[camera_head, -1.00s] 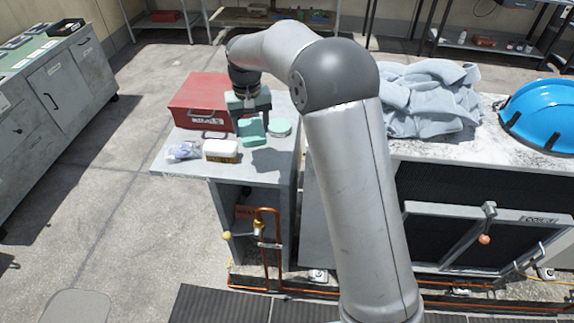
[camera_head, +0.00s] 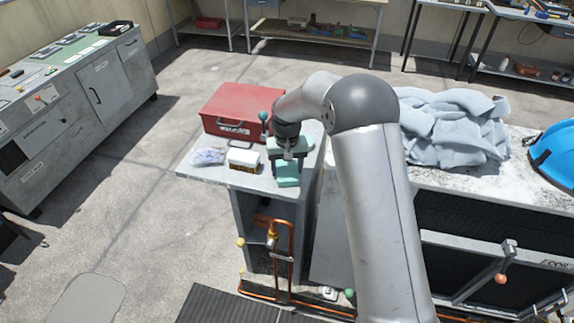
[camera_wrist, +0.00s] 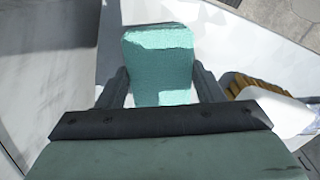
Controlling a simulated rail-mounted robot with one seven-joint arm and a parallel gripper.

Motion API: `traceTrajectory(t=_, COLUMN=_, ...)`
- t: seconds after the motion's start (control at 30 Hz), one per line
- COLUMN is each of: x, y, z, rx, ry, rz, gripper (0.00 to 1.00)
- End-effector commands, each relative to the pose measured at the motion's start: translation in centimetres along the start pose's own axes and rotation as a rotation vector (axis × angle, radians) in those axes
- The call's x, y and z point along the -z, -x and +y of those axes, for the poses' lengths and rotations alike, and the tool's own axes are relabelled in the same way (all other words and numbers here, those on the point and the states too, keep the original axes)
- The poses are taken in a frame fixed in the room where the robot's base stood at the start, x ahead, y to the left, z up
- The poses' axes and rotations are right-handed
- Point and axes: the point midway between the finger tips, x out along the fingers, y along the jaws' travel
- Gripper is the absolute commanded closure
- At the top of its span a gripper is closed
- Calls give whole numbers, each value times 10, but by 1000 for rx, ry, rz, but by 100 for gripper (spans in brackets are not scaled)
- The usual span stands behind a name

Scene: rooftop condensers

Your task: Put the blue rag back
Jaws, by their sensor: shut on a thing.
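My gripper (camera_head: 287,158) is over the small grey bench (camera_head: 225,176), pointing down. In the wrist view its two fingers (camera_wrist: 160,88) are shut on a teal, fuzzy-textured piece (camera_wrist: 158,55). In the head view this teal piece (camera_head: 287,174) hangs below the fingers near the bench's right side. I cannot tell whether it touches the bench top. A crumpled pale blue-violet rag (camera_head: 208,157) lies at the bench's left front. A large heap of pale blue cloth (camera_head: 455,125) lies on the condenser top at right.
A white brush with brown bristles (camera_head: 244,160) lies left of my gripper, close to the fingers in the wrist view (camera_wrist: 262,90). A red toolbox (camera_head: 236,110) stands behind it. Copper pipes (camera_head: 290,245) run along the bench's front. A blue helmet (camera_head: 556,155) sits far right.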

Motion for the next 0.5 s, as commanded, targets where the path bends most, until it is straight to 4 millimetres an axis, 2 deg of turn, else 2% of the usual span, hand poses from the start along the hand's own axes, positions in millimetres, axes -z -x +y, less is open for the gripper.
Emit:
traceTrajectory(t=0.3, x=0, y=-4, z=0, rx=0, ry=0, rz=2, gripper=60)
traceTrajectory(t=0.33, x=0, y=-2, z=0, rx=0, ry=0, rz=2, gripper=31)
traceTrajectory(t=0.37, x=0, y=-2, z=0, rx=0, ry=0, rz=2, gripper=22)
traceTrajectory(t=0.4, x=0, y=-2, z=0, rx=0, ry=0, rz=2, gripper=17)
traceTrajectory(t=0.5, x=0, y=-2, z=0, rx=0, ry=0, rz=2, gripper=17)
